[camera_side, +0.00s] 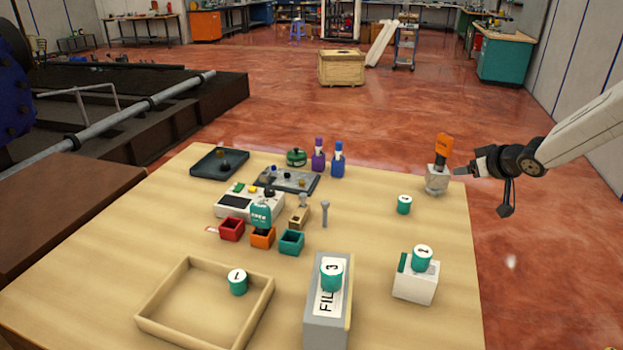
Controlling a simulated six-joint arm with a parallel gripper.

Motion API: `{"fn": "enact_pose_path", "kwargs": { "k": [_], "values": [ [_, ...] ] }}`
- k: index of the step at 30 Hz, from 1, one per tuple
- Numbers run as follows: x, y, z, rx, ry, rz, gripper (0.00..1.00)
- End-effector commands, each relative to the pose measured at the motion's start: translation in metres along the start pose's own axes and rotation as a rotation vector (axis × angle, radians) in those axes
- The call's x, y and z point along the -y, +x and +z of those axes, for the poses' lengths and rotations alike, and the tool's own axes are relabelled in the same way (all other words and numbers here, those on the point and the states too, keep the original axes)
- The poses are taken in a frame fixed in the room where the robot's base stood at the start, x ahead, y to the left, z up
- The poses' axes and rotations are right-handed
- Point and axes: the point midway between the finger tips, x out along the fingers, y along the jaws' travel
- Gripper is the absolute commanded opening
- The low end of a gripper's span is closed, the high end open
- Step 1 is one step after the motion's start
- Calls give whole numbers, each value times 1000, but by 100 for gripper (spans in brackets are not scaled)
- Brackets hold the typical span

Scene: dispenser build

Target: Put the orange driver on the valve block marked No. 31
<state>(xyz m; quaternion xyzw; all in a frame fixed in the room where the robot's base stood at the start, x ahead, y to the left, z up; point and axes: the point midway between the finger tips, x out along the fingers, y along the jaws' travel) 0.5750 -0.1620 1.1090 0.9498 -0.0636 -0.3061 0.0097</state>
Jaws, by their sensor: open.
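The orange driver (443,147) stands upright, its lower end in a clear jar (437,180) at the table's back right corner. My gripper (480,191) is open and empty just right of the jar, one finger close to it; I cannot tell if they touch. Several teal cylinders with white, numbered tops may be the valve blocks. One stands on the table (404,205), one on a white box (422,260), one on a grey file box (331,278), one in a wooden tray (238,285). The numbers are too small to tell which is No. 31.
Red (231,229), orange (262,237) and teal (291,242) bins stand mid-table. A white device (235,205), dark trays (219,163), and purple (318,155) and blue (338,160) bottles stand behind. The table's right middle is mostly clear.

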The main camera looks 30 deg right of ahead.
Motion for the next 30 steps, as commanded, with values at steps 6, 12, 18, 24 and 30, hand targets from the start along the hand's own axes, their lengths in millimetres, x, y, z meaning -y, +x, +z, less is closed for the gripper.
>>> {"fn": "enact_pose_path", "kwargs": {
  "k": [6, 12, 18, 24, 30],
  "values": [
    [65, -36, 63, 269, -19, 9, 63],
    [114, -83, 127, 528, -47, -45, 63],
    [140, -117, 164, 683, -65, -102, 63],
    [145, -125, 173, 719, -67, -116, 63],
    [145, -124, 172, 717, -66, -115, 63]
  ]
}}
